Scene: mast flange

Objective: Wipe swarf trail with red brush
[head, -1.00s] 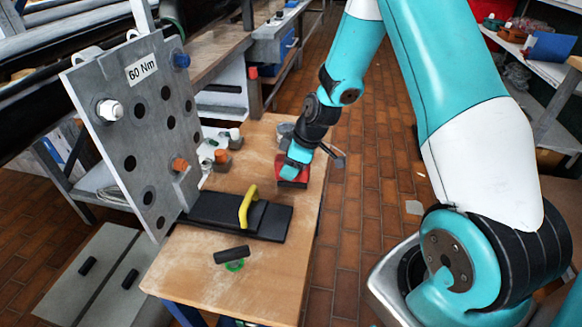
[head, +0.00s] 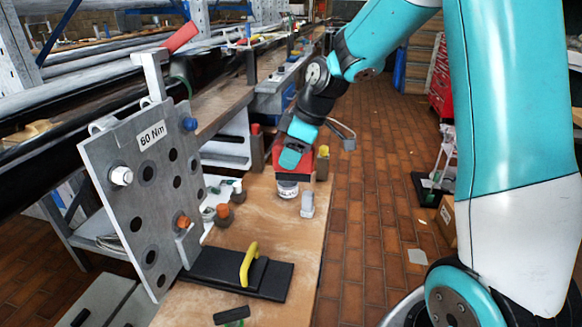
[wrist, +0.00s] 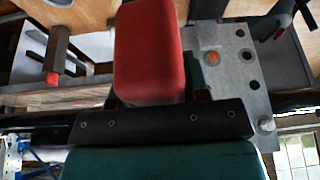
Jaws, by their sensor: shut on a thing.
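My gripper (head: 296,150) is shut on the red brush (head: 304,165), above the far part of the wooden bench. The brush also shows in the wrist view (wrist: 150,50) as a rounded red block; its bristles cannot be made out. In the head view it appears just above and behind a white-lidded jar (head: 287,188), and I cannot tell whether they touch. I cannot make out a distinct swarf trail on the bench top (head: 275,240).
A grey upright flange plate (head: 150,190) with bolts and a "60 Nm" label stands left of the bench. A small grey block (head: 307,205) stands by the jar. Open brick floor (head: 375,240) lies right.

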